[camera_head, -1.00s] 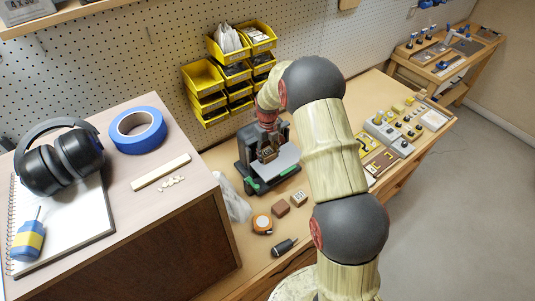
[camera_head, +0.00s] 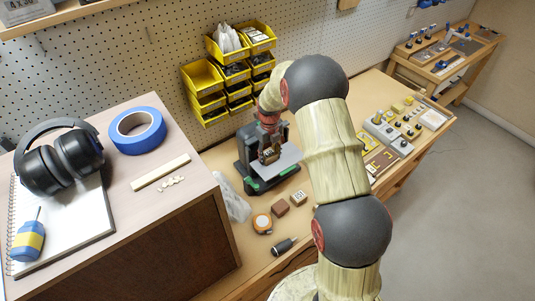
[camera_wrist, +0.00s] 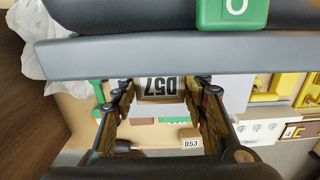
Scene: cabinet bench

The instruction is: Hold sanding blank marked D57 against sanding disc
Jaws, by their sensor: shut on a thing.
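The sanding blank marked D57 (camera_wrist: 160,87) is a small brown block with a white label, its lettering upside down in the wrist view. My gripper (camera_wrist: 163,105) has a finger at each side of it and is shut on it. In the head view my gripper (camera_head: 268,152) is above the grey table of the sanding machine (camera_head: 283,163), close to the machine's dark upright housing. I cannot make out the sanding disc's face or whether the blank touches it.
Another block marked D53 (camera_wrist: 190,141) lies on the bench. In the head view a brown block (camera_head: 281,209), a labelled block (camera_head: 299,198), a tape measure (camera_head: 262,223) and a dark cylindrical tool (camera_head: 284,246) lie in front of the machine. Yellow bins (camera_head: 204,77) hang behind.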

